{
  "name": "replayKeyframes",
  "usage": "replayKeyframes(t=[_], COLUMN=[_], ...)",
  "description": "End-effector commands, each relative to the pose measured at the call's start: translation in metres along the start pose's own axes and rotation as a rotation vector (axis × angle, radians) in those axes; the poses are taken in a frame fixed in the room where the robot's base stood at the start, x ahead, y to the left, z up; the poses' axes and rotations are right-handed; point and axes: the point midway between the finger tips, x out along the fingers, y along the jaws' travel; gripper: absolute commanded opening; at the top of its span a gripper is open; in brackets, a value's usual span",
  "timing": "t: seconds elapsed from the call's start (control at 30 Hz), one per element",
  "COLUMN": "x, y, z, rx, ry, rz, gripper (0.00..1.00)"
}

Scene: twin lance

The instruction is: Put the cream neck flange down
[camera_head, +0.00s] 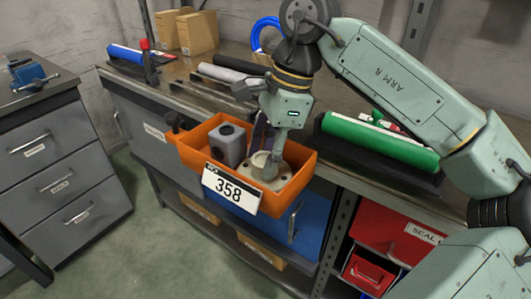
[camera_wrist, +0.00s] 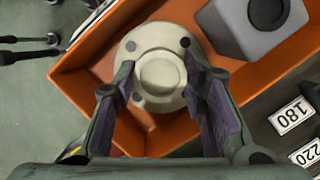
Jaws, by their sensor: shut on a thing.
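The cream neck flange (camera_wrist: 140,62) is a round cream disc with bolt holes and a raised neck. My gripper (camera_wrist: 160,85) is shut on its neck, a finger on each side. In the head view the flange (camera_head: 264,178) is inside the orange bin (camera_head: 301,181), towards its right end, below my gripper (camera_head: 268,160). The bin carries a white label reading 358. The flange looks low in the bin, but I cannot tell whether it touches the floor. The orange wall also shows in the wrist view (camera_wrist: 72,85).
A grey block (camera_head: 228,143) with a round hole sits in the bin's left part; it also shows in the wrist view (camera_wrist: 255,25). A green roll (camera_head: 380,143) lies right of the bin. A blue roll (camera_head: 125,54) and cardboard boxes (camera_head: 197,33) are at the back.

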Motion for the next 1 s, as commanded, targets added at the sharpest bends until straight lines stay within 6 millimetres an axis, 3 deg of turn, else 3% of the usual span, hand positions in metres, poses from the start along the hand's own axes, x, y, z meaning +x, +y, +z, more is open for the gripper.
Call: replayKeyframes(t=[0.03, 0.07, 0.33, 0.77, 1.0], x=[0.003, 0.002, 0.002, -0.006, -0.053], y=[0.0, 0.0, 0.0, 0.0, -0.001], z=[-0.001, -0.001, 0.0, 0.001, 0.001], rx=[0.0, 0.0, 0.0, 0.001, 0.001], ry=[0.0, 0.0, 0.0, 0.0, -0.001], rz=[0.0, 0.0, 0.0, -0.001, -0.002], gripper=[0.07, 0.4, 0.58, 0.59, 0.59])
